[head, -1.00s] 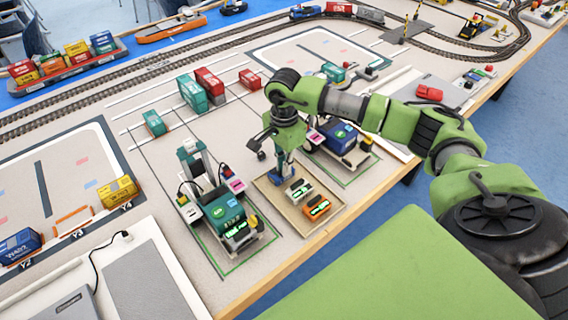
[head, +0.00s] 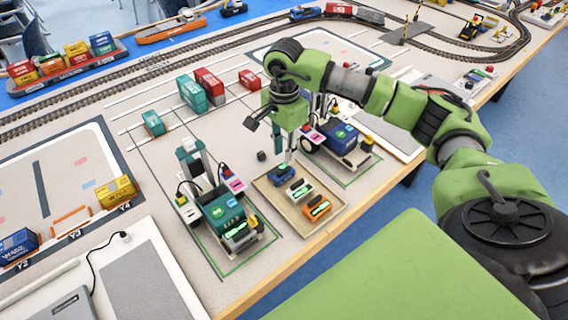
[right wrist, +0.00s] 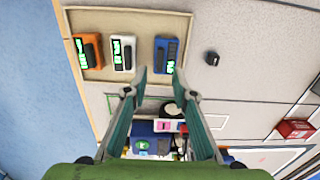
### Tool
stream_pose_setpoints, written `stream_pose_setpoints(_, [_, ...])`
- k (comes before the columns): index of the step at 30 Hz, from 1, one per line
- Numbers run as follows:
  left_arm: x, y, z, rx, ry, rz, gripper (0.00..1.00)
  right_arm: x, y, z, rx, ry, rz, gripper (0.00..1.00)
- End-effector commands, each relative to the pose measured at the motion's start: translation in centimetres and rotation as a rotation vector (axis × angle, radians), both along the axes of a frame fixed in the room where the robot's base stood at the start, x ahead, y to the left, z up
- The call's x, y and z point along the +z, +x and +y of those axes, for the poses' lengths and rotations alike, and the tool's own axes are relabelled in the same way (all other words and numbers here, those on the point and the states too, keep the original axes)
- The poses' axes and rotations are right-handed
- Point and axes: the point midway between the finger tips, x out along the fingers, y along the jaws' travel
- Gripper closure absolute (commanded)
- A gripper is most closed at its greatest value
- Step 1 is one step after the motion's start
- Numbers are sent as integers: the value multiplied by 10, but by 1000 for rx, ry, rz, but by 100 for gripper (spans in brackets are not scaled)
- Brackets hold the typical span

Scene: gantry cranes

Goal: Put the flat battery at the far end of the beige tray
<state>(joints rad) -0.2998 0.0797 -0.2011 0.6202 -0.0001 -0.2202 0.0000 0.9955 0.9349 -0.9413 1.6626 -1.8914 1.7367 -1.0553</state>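The beige tray (head: 296,224) lies near the table's front edge. In it a blue battery (head: 283,173) lies at the far end, a white battery (head: 299,190) in the middle and an orange battery (head: 317,207) at the near end. The right wrist view shows the blue battery (right wrist: 167,55), white battery (right wrist: 123,54) and orange battery (right wrist: 88,51) apart, in a row, with green marks on each. I cannot tell their charge. My right gripper (head: 289,157) is above the tray's far end; its fingers (right wrist: 160,93) are apart and empty. My left gripper is out of view.
A teal crane vehicle (head: 222,208) stands left of the tray, with a battery (head: 240,237) at its front. A blue crane vehicle (head: 340,138) stands to the right. A small dark knob (head: 262,155) sits just beyond the tray.

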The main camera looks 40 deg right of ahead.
Motion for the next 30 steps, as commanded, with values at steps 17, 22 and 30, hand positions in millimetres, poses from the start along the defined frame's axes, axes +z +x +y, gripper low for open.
stream_pose_setpoints(17, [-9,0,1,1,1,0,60,61,-1,0,0,0,1,75])
stream_pose_setpoints(22, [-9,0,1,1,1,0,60,61,0,0,0,0,1,75])
stream_pose_setpoints(30, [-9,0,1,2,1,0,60,60,0,0,0,0,1,75])
